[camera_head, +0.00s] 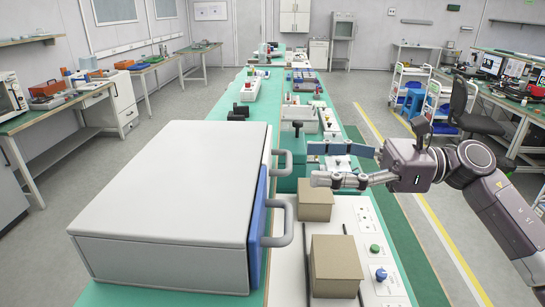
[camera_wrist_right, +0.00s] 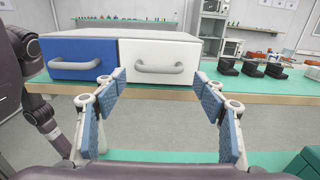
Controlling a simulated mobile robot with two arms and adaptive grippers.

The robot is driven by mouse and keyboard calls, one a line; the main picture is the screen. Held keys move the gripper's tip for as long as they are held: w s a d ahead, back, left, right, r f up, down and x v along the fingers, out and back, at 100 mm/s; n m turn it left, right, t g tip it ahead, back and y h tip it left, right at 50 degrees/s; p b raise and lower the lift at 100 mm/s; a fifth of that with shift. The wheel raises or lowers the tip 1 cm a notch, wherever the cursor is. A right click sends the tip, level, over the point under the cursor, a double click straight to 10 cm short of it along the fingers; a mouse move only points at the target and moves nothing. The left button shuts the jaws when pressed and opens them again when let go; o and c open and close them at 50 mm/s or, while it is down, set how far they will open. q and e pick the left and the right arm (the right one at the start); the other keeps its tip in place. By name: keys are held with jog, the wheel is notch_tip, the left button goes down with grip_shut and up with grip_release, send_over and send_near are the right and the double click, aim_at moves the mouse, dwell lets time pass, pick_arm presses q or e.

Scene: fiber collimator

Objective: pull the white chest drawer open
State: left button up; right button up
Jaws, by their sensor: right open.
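The white chest (camera_head: 175,190) stands on the green bench, its drawer fronts facing right. In the right wrist view the white drawer (camera_wrist_right: 141,50) sits right of the blue drawer (camera_wrist_right: 62,52); both look shut. The white drawer's grey handle (camera_wrist_right: 160,68) lies ahead, between my fingertips. In the head view this is the far handle (camera_head: 286,160), and the blue drawer's handle (camera_head: 285,225) is nearer. My right gripper (camera_head: 314,164) is open and empty, its blue-padded fingers spread just right of the far handle, apart from it. My left gripper is not in view.
Two brown boxes (camera_head: 336,262) (camera_head: 315,200) stand on a white panel (camera_head: 292,285) right of the chest, close below and nearer than my right gripper. Teal equipment stands beyond. In the wrist view, black items (camera_wrist_right: 252,69) stand right of the chest.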

aim_at(289, 158)
jog(key=a+p, duration=0.2)
jog(key=a, duration=0.1)
jog(key=shift+a+r, duration=0.2)
jog(key=shift+a, duration=0.05)
jog(key=a, duration=0.2)
jog(key=shift+a+f+p, duration=0.15)
jog(key=shift+a+p, duration=0.2)
jog(key=shift+p, duration=0.05)
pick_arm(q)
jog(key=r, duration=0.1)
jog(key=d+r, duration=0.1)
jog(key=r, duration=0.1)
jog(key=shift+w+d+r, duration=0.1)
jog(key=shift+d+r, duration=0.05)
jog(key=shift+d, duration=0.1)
pick_arm(e)
jog(key=shift+d, duration=0.15)
